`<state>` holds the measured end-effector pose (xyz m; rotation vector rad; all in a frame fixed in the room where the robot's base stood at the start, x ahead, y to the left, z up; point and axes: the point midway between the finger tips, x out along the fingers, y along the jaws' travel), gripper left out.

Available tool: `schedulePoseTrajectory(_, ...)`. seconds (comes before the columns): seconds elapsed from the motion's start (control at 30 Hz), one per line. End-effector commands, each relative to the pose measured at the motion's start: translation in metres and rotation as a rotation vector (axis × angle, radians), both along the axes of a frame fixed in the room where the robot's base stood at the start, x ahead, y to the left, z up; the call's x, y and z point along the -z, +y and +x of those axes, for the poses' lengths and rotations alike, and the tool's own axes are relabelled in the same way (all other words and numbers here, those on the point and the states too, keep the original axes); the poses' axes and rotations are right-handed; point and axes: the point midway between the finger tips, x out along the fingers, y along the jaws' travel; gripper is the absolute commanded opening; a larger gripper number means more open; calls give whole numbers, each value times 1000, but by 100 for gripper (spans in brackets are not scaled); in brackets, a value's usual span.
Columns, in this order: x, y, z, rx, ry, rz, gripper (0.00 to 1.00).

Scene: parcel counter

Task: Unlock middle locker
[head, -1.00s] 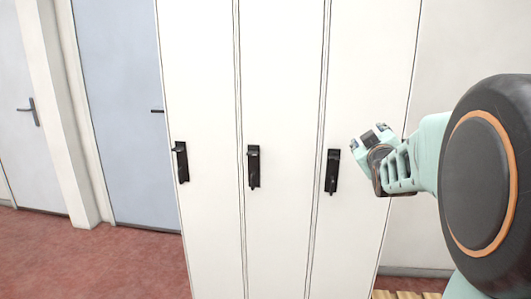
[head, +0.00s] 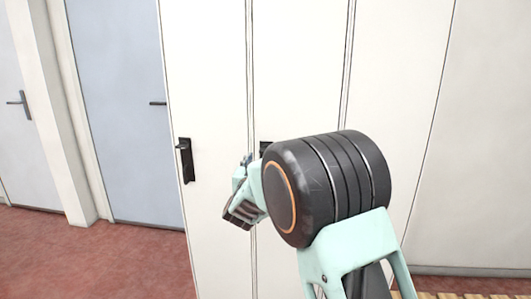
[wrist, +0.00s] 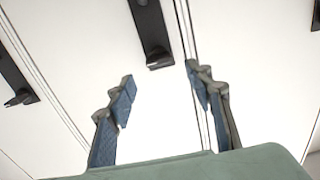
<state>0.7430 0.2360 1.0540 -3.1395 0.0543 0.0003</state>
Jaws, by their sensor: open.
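The middle locker (head: 298,70) is a tall white door. Its black handle plate (head: 264,147) is mostly hidden behind my arm in the head view. In the wrist view the middle handle plate (wrist: 150,28) shows at the top, with a small knob or lock piece (wrist: 159,62) at its lower end. My gripper (head: 246,160) is in front of the lockers near the seam between the left and middle doors. In the wrist view my gripper (wrist: 160,78) is open and empty, its fingertips spread just below the lower end of that plate. I see no contact.
The left locker's black handle (head: 186,160) is in clear view. Another handle (wrist: 17,82) shows at the left of the wrist view, and part of one (wrist: 316,14) at the right edge. A blue door (head: 118,90) and open red floor (head: 95,260) lie to the left.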

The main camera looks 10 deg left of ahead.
Motion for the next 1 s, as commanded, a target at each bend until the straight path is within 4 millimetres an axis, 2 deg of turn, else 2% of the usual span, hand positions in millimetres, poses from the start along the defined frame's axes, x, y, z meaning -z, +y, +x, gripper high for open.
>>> schedulePoseTrajectory(0.2, 0, -3, 37, 1, -1, -1, 48)
schedulePoseTrajectory(0.4, 0, -3, 58, 0, 0, -2, 48)
schedulePoseTrajectory(0.6, 0, -3, 65, 0, 0, -1, 48)
schedulePoseTrajectory(0.87, 0, -3, 66, 0, 0, -2, 48)
schedulePoseTrajectory(1.0, 0, -3, 66, 0, 0, -2, 32)
